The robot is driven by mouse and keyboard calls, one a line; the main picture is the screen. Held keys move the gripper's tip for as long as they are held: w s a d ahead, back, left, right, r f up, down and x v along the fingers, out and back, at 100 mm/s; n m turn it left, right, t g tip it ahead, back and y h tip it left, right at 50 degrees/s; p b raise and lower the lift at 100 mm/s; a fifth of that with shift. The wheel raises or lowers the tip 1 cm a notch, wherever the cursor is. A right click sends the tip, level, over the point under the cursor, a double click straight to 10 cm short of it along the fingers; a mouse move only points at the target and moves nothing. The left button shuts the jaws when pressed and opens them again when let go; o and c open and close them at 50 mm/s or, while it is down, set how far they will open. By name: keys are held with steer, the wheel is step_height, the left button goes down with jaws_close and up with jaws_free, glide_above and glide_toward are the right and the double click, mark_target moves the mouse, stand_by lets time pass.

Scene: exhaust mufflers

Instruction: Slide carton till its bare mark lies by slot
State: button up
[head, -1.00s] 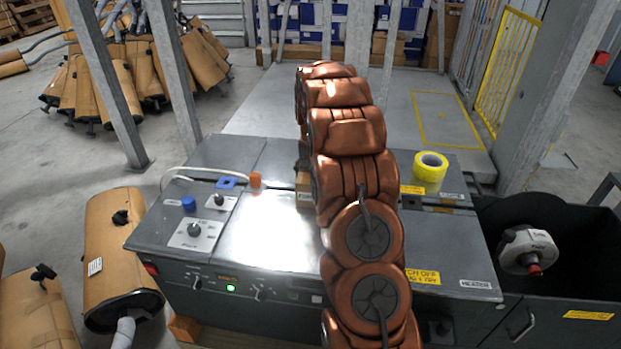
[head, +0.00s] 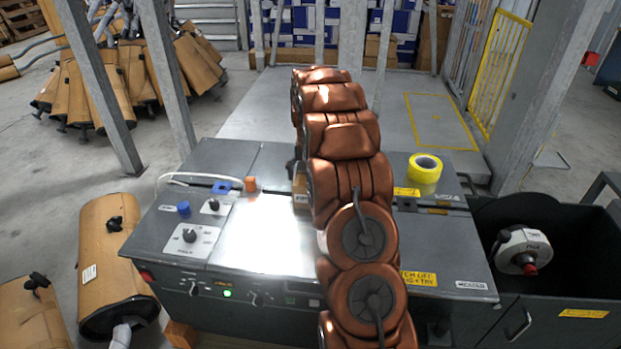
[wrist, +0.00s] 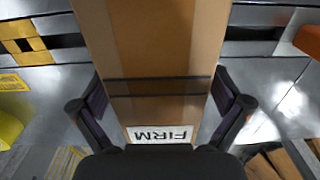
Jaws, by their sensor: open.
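The brown carton (wrist: 165,40) runs up through the middle of the wrist view. It has a dark stripe across it and a white label reading FIRM, upside down, at its near end. In the head view only a small piece of the carton (head: 300,184) shows left of my arm; the rest is hidden. The slot (wrist: 66,41) is a dark gap in the grey machine top, seen on both sides of the carton, which covers its middle. My gripper (wrist: 159,84) is open, with one finger on each side of the carton. Finger contact is unclear.
The grey machine (head: 250,235) has knobs and a white cable at left. A yellow tape roll (head: 425,168) lies to the right of my arm, and an orange piece (head: 250,183) stands to the left. A dark bin (head: 560,215) adjoins at right. Mufflers (head: 112,265) stand at left.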

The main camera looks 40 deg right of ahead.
steer(key=shift+s+r, duration=0.1)
steer(key=shift+r, duration=3.9)
